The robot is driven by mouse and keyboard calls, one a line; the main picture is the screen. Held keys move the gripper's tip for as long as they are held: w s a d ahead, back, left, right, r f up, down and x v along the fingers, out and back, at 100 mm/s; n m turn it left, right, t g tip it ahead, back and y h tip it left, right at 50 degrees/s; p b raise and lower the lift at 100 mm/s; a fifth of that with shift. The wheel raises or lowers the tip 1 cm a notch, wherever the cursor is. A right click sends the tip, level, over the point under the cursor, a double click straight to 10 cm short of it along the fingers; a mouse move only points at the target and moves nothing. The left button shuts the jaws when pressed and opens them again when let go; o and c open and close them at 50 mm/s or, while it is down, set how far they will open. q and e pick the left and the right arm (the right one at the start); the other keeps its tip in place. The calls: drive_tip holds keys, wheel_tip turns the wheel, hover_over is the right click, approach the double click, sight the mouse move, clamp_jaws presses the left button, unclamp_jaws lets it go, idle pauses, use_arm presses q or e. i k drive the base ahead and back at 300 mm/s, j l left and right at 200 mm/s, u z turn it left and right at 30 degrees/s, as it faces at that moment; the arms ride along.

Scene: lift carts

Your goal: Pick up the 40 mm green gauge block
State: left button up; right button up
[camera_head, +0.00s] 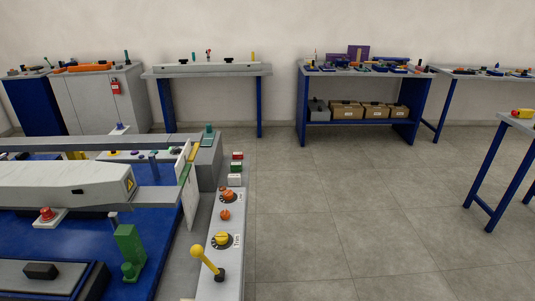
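Neither of my grippers is in view. I cannot make out with certainty which thing is the 40 mm green gauge block. A green upright piece (130,247) with a rounded knob at its foot stands on the blue bed of the machine at the lower left. A smaller green piece (209,131) stands on the grey corner of the machine. Small green items also show on the far benches, too small to identify.
The machine's control panel (224,262) carries a yellow-knobbed lever (203,259) and several buttons. A long workbench (207,70), a bench with boxes on its shelf (365,72) and a grey cabinet (100,97) line the wall. Open tiled floor (350,210) lies at centre right.

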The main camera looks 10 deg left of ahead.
sight(235, 166)
drive_tip(key=l+z, duration=0.8)
drive_tip(key=i+l+z, duration=0.1)
drive_tip(key=l+z, duration=0.15)
drive_tip(key=z, duration=0.15)
drive_tip(key=i+l+z, duration=0.25)
drive_tip(key=i+l, duration=0.25)
drive_tip(key=i+l+z, duration=0.2)
drive_tip(key=i+l, duration=0.35)
drive_tip(key=i+l+z, duration=0.25)
drive_tip(key=i, duration=0.35)
drive_tip(key=i+j+u, duration=0.2)
drive_tip(key=i+u, duration=0.75)
drive_tip(key=i+l+u, duration=0.15)
drive_tip(key=i+u, duration=0.3)
drive_tip(key=i+l+u, duration=0.35)
drive_tip(key=u, duration=0.15)
drive_tip(key=i+j+u, duration=0.2)
drive_tip(key=u, duration=0.25)
drive_tip(key=i+u, duration=0.9)
drive_tip(key=i+l+u, duration=0.2)
drive_tip(key=u, duration=0.3)
drive_tip(key=i+j+u, duration=0.2)
drive_tip(key=i, duration=0.3)
drive_tip(key=i+j+u, duration=0.1)
drive_tip(key=i+u, duration=0.15)
drive_tip(key=i, duration=0.3)
